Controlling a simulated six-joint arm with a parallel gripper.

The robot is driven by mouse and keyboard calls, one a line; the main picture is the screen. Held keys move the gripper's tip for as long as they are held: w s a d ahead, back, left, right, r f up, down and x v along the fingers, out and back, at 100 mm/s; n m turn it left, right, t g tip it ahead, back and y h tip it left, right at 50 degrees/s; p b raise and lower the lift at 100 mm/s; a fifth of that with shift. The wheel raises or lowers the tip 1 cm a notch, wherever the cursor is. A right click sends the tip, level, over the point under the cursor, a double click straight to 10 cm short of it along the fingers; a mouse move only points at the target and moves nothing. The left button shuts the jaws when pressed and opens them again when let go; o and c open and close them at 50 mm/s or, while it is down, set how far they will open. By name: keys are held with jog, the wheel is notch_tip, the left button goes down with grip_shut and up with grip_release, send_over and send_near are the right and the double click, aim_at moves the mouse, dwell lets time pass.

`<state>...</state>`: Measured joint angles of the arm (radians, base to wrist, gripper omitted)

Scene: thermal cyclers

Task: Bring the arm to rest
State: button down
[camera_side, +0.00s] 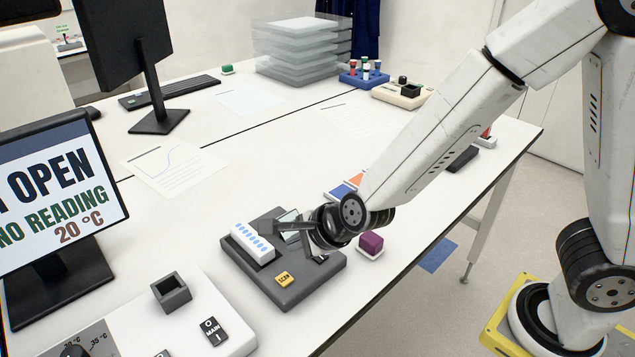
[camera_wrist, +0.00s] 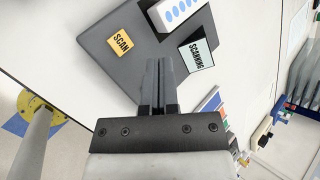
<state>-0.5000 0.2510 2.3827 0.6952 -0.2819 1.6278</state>
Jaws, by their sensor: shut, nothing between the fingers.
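My gripper (camera_side: 284,227) is low over the dark grey scanner base (camera_side: 296,293) on the bench, at the end of my bent arm. In the wrist view my gripper (camera_wrist: 159,64) shows its two fingers together with nothing between them, over the edge of the scanner base (camera_wrist: 100,45). A white strip with blue ovals (camera_side: 250,243) rests on the base; it also shows in the wrist view (camera_wrist: 180,12). An orange SCAN button (camera_side: 284,279) is at the base's front. A small display reading SCANNING (camera_wrist: 196,54) is beside the fingers.
A purple block (camera_side: 371,243) sits just right of the base. A white panel (camera_side: 195,310) with a grey square holder (camera_side: 171,291) and a MAIN switch (camera_side: 213,331) is at front left. A monitor (camera_side: 60,190) reads OPEN, NO READING, 20 °C. The bench middle holds flat papers (camera_side: 172,168).

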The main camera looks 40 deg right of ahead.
jog(key=s+d+n+g+h, duration=0.1)
jog(key=s+d+n+g, duration=0.2)
jog(key=s+d+n, duration=0.2)
jog(key=s+d+f+n+g+h, duration=0.1)
jog(key=s+d+n, duration=0.3)
jog(key=d+n, duration=0.8)
jog(key=n+g, duration=0.1)
jog(key=n, duration=0.3)
jog(key=shift+s+g, duration=0.4)
